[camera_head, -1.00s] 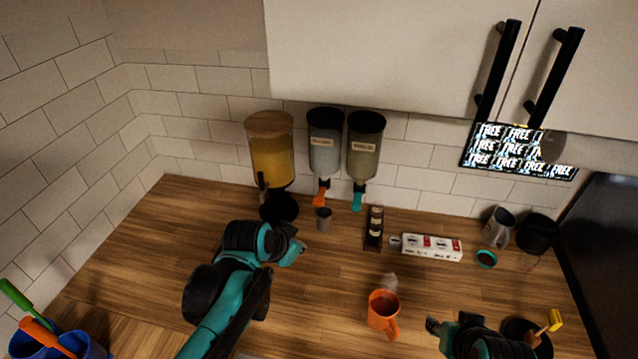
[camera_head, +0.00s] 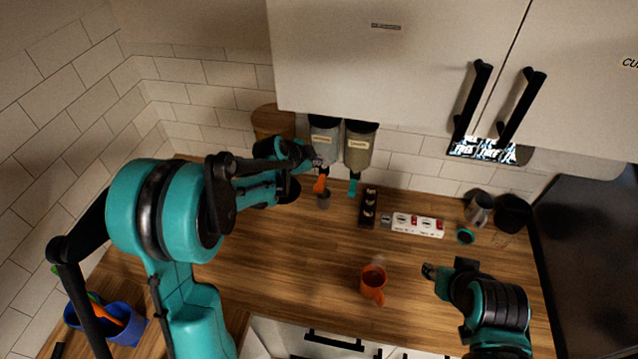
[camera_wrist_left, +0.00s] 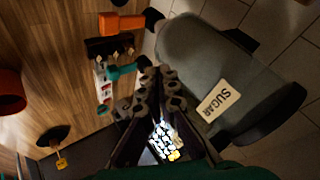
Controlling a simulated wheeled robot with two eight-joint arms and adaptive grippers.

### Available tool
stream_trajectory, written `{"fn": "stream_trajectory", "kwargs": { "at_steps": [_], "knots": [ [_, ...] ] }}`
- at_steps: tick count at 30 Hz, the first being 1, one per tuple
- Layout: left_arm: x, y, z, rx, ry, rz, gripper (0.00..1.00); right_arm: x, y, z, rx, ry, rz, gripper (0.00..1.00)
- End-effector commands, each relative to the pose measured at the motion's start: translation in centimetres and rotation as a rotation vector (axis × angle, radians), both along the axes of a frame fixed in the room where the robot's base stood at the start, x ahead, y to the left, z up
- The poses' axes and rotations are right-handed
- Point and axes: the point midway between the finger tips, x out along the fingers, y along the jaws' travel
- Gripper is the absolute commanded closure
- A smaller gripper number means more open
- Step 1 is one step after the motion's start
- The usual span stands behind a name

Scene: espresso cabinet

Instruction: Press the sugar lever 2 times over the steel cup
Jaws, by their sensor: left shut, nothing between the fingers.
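The dispenser labelled SUGAR (camera_wrist_left: 225,85) fills the right of the left wrist view. In the head view two dispensers hang side by side, a grey-blue one (camera_head: 325,146) with an orange lever (camera_head: 320,184) and an olive one (camera_head: 358,150) with a teal lever (camera_head: 352,187); their labels are too small to read there. The small grey steel cup (camera_head: 324,201) stands on the counter below the orange lever. My left gripper (camera_head: 314,160) is shut and empty, raised in front of the grey-blue dispenser. My right gripper (camera_head: 430,271) is low at the right; its jaws are unclear.
An orange mug (camera_head: 373,283) stands on the counter in front. A dark rack (camera_head: 368,207), a white box (camera_head: 418,226) and a steel jug (camera_head: 479,209) stand to the right. A wooden-lidded dispenser (camera_head: 272,121) is partly behind my left arm. The cabinet hangs above.

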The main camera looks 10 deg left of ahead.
Motion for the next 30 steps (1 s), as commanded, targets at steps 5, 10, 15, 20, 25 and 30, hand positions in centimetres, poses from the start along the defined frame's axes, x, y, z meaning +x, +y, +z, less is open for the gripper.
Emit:
{"fn": "stream_trajectory", "kwargs": {
  "at_steps": [5,10,15,20,25,30],
  "knots": [
    [0.0,0.0,-0.1,-0.001,0.000,0.001,1.00,0.0,0.0,-0.1,0.000,0.000,0.000,0.60],
    [0.0,0.0,-0.3,-0.001,0.001,0.002,1.00,0.0,0.0,-0.3,0.000,0.000,0.000,0.60],
    [0.0,0.0,-1.6,-0.001,0.001,0.002,1.00,0.0,0.0,-1.1,0.000,0.000,0.000,0.60],
    [0.0,0.0,-3.6,-0.001,0.001,0.002,1.00,0.0,0.0,-2.4,0.000,0.000,0.000,0.60],
    [0.0,0.0,-6.1,-0.001,0.001,0.002,1.00,0.0,0.0,-4.1,0.000,0.000,0.000,0.60],
    [0.0,0.0,-8.3,-0.001,0.001,0.003,1.00,0.0,0.0,-6.0,0.000,0.000,0.000,0.60]
  ]
}}
